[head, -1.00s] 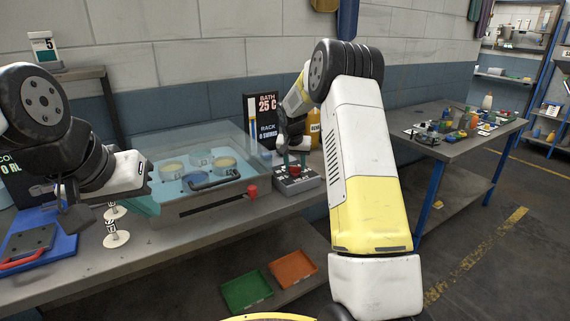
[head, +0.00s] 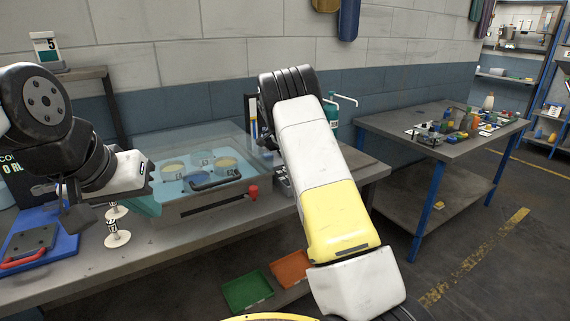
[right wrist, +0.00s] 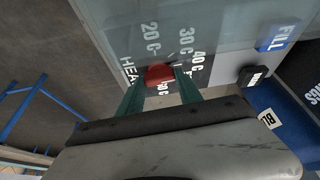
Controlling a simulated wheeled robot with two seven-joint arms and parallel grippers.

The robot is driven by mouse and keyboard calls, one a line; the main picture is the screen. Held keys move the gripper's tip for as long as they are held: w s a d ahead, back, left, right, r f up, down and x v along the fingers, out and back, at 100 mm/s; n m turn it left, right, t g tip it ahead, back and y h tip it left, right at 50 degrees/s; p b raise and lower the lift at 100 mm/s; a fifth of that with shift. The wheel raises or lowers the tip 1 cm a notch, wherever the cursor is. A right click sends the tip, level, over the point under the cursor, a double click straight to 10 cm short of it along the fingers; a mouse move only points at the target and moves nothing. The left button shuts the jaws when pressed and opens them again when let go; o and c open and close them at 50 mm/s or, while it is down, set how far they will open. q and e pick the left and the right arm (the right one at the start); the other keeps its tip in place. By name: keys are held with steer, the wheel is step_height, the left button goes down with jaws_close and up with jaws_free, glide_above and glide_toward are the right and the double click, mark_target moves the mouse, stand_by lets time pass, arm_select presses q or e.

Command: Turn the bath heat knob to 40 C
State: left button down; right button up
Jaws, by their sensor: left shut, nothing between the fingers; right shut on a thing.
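The red bath heat knob (right wrist: 158,75) shows in the right wrist view on a grey panel marked HEAT, with 20 C, 30 C and 40 C labels around it. My right gripper (right wrist: 160,85) has its green fingers shut on the knob. I cannot tell which mark the knob points to. In the head view my right arm hides the knob, my right gripper and most of the control box (head: 281,178). The display (head: 251,112) is mostly covered, so its reading is hidden. My left gripper (head: 73,212) is shut and empty at the left, above the bench.
The glass-lidded bath (head: 205,190) holds several round pots, with a red knob (head: 253,192) at its front right. A blue FILL button (right wrist: 278,38) and a black button (right wrist: 252,77) sit beside the heat knob. A blue board (head: 45,250) lies at left.

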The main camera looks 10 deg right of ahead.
steer(key=shift+m, duration=0.3)
stand_by(0.4)
steer(key=o, duration=1.4)
steer(key=v, duration=0.7)
steer(key=shift+a+r, duration=0.2)
steer(key=shift+r, duration=0.1)
